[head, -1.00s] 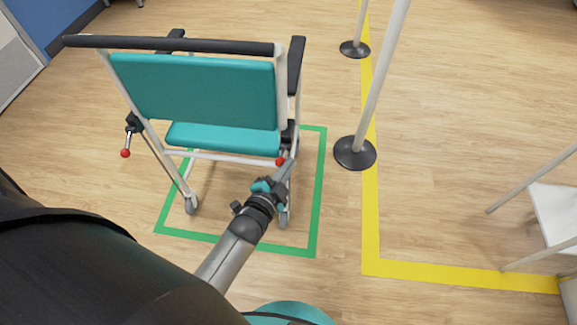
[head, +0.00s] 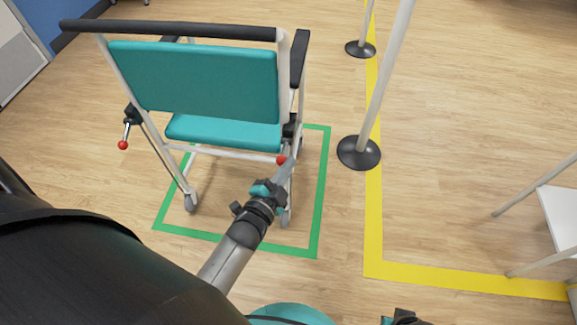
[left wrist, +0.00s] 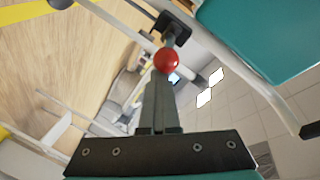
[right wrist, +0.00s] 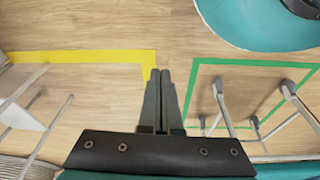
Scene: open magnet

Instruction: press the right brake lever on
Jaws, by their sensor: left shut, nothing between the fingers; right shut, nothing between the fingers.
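A wheeled chair (head: 195,80) with teal back and seat stands with its back toward me. Its right brake lever has a red knob (head: 281,160) low beside the right rear upright. The knob also shows in the left wrist view (left wrist: 166,60), at the end of a short lever on a dark bracket. My left gripper (head: 289,166) is shut and empty, its fingertips (left wrist: 160,84) right at the knob; I cannot tell whether they touch. The left brake lever has a red knob (head: 123,145). My right gripper (right wrist: 160,72) is shut and empty, over open floor.
A green floor outline (head: 321,200) surrounds the chair. A post on a dark round base (head: 359,152) stands to its right, near a yellow floor line (head: 373,220). White furniture with thin legs (head: 560,215) is at the far right. Floor between is clear.

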